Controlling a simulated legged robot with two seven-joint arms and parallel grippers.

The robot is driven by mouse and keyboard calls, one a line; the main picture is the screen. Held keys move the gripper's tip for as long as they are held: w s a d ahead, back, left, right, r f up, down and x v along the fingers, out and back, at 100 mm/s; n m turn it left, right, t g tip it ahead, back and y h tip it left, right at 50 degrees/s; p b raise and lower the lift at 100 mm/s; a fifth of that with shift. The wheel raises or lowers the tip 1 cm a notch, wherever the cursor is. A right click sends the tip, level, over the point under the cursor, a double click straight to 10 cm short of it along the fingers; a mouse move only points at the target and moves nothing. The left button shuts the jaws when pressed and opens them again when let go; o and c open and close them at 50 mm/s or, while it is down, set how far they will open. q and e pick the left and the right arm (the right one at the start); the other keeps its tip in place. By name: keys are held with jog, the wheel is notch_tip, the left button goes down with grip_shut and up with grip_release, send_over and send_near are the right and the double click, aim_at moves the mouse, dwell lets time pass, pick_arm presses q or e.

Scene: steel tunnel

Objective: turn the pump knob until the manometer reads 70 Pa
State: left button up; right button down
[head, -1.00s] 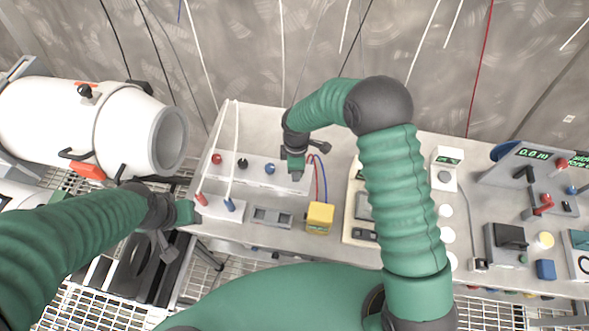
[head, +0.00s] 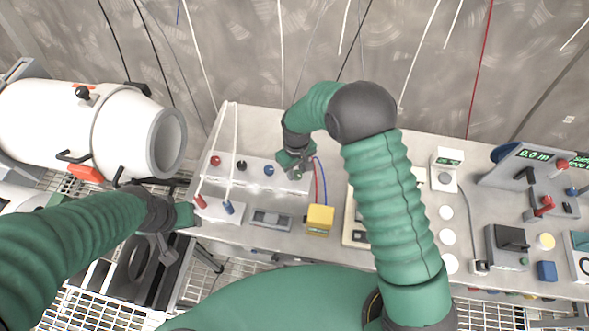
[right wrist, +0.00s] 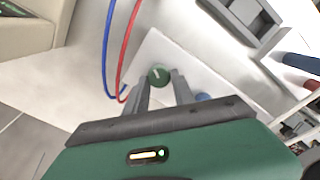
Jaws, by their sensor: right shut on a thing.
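A round green knob (right wrist: 158,75) with a pale mark on its face shows in the right wrist view, on a pale panel (right wrist: 205,75). My right gripper (right wrist: 160,82) has its two grey fingers on either side of this knob and is shut on it. In the head view my right gripper (head: 298,168) is at the right end of the long white panel (head: 205,166), and the arm hides the knob. My left gripper (head: 165,246) hangs beside the table's left edge, away from the panel; its finger gap is unclear. I cannot tell which display is the manometer, and no Pa reading is legible.
A yellow box (head: 319,219) with a small display stands in front, with red and blue wires nearby. A white box (head: 446,161) with a green display is farther right. A large white cylinder (head: 130,125) is left.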

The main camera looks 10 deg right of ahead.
aim_at(297, 174)
jog(key=m, duration=0.5)
jog(key=shift+s+d+m, duration=0.15)
jog(key=shift+d+m, duration=0.05)
jog(key=shift+m, duration=0.2)
jog(key=shift+s+f+m, duration=0.1)
jog(key=shift+f+m, duration=0.05)
jog(key=shift+m, duration=0.75)
jog(key=shift+s+a, duration=0.1)
jog(key=c, duration=1.1)
grip_release()
jog(key=shift+o, duration=0.2)
jog(key=shift+r, duration=0.2)
notch_tip(297, 174, up, 16)
jog(key=shift+w+r+b, duration=0.2)
jog(key=shift+r+b, duration=0.05)
jog(key=shift+b, duration=0.15)
